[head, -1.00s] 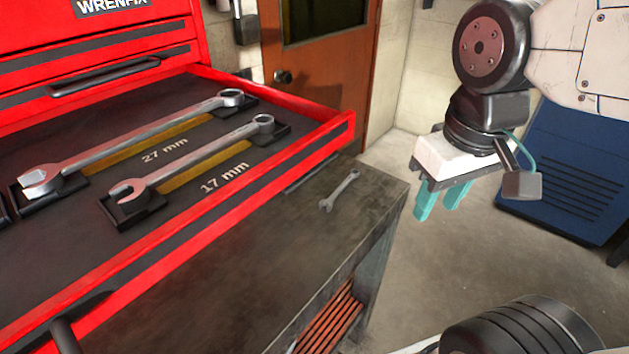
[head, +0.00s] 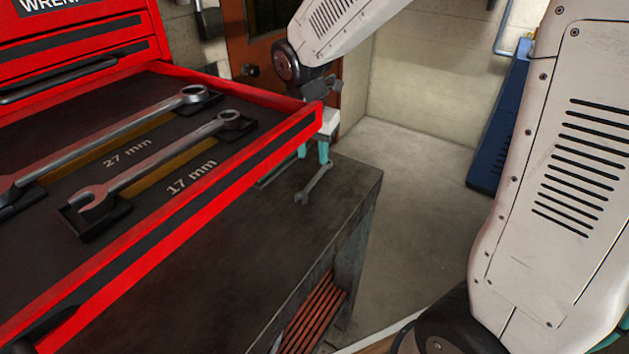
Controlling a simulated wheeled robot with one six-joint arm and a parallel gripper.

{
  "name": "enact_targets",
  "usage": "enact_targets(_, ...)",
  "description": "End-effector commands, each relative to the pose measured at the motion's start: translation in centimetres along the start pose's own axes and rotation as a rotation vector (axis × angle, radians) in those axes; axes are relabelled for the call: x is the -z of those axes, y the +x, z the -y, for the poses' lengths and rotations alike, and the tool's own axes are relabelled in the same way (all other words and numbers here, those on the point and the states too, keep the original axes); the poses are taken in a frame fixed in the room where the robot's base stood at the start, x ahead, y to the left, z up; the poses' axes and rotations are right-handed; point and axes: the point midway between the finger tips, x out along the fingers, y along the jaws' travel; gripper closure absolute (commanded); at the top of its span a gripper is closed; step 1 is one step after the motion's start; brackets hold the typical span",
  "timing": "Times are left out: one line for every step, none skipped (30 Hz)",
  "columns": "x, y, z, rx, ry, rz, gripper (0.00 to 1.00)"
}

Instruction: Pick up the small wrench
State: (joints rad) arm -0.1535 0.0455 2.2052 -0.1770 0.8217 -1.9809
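The small wrench (head: 314,184) lies flat on the dark bench top (head: 270,250), near its back right edge. It lies at a slant, its open end toward the front left. My gripper (head: 312,154) points down just behind and above the wrench, by the front corner of the open drawer. Its two teal fingers stand apart with nothing visible between them. The drawer corner hides part of the gripper body. I cannot tell the exact height of the fingertips over the bench.
The open red drawer (head: 205,195) juts out close beside my gripper. It holds a 17 mm wrench (head: 150,165) and a 27 mm wrench (head: 110,136) in dark holders. The floor (head: 415,180) right of the bench is clear.

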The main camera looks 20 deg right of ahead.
Motion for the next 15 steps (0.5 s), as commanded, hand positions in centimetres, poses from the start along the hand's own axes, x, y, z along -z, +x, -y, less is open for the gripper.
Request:
enact_targets(0.0, 0.6, 0.0, 0.002, -0.007, -0.001, 0.62)
enact_targets(0.0, 1.0, 0.0, 0.003, -0.008, -0.001, 0.62)
enact_targets(0.0, 1.4, 0.0, 0.004, -0.008, -0.002, 0.62)
enact_targets(0.0, 1.8, 0.1, 0.004, -0.008, -0.001, 0.62)
enact_targets(0.0, 2.1, 0.1, 0.003, -0.007, -0.001, 0.62)
enact_targets(-0.1, 2.5, 0.1, 0.004, -0.006, -0.001, 0.62)
enact_targets(-0.1, 2.9, 0.1, 0.004, -0.006, -0.002, 0.62)
enact_targets(-0.1, 3.2, 0.0, 0.003, -0.006, -0.001, 0.62)
enact_targets(-0.2, 3.8, 0.0, 0.004, -0.005, -0.002, 0.62)
enact_targets(-0.2, 4.3, 0.0, 0.004, -0.005, -0.002, 0.62)
enact_targets(-0.3, 4.8, 0.0, 0.004, -0.004, -0.002, 0.62)
enact_targets(-0.4, 5.4, 0.0, 0.005, -0.004, -0.003, 0.62)
enact_targets(-0.4, 5.8, 0.0, 0.004, -0.003, -0.002, 0.62)
enact_targets(-0.4, 6.3, 0.0, 0.004, -0.003, -0.002, 0.62)
enact_targets(-0.4, 6.7, 0.0, 0.004, -0.003, -0.002, 0.62)
